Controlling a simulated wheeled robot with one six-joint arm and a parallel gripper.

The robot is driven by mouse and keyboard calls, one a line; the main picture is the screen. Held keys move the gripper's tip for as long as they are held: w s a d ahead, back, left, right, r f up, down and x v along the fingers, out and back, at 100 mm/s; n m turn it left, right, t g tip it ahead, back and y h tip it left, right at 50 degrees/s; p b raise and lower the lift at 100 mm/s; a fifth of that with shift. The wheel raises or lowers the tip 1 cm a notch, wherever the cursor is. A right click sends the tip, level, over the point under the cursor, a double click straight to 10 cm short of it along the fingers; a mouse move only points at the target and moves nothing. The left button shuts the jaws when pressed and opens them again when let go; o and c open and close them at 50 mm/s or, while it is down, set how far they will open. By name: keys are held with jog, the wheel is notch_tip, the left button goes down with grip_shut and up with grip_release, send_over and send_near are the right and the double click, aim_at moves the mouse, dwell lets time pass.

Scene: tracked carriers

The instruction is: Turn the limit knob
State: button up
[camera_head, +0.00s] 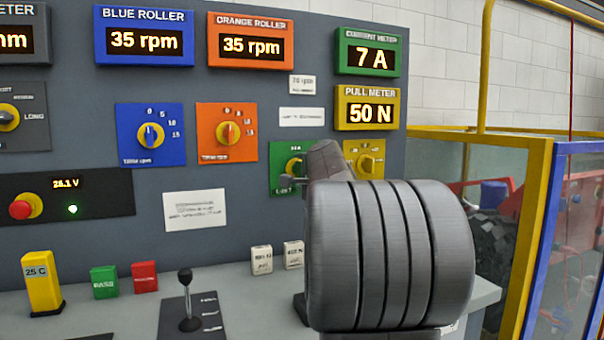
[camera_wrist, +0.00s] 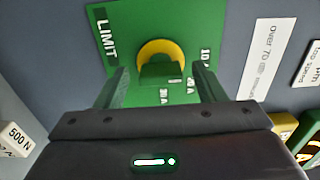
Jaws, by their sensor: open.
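The limit knob (camera_wrist: 160,72) is a green grip on a round yellow dial, set in a green panel (camera_wrist: 113,20) marked LIMIT, with 10 A and 20 A among its marks. In the wrist view my gripper (camera_wrist: 158,76) is open, one finger on each side of the knob. A gap shows on both sides; contact cannot be made out. In the head view the green panel (camera_head: 278,152) is partly hidden by my arm, which covers most of the knob and the fingers.
A yellow knob panel (camera_head: 351,146) is right of the limit panel, and an orange one (camera_head: 212,112) is left. The current meter (camera_head: 368,58) reads 7 A and the pull meter (camera_head: 367,112) 50 N. Small white blocks (camera_head: 262,262) stand on the desk below.

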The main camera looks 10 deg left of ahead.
jog(key=shift+s, duration=0.1)
jog(key=v, duration=1.3)
jog(key=shift+s+d+b, duration=0.25)
jog(key=shift+b, duration=0.05)
jog(key=shift+w, duration=0.1)
jog(key=x, duration=1.3)
jog(key=shift+w+a+p, duration=0.25)
jog(key=shift+p, duration=0.1)
jog(key=shift+s, duration=0.1)
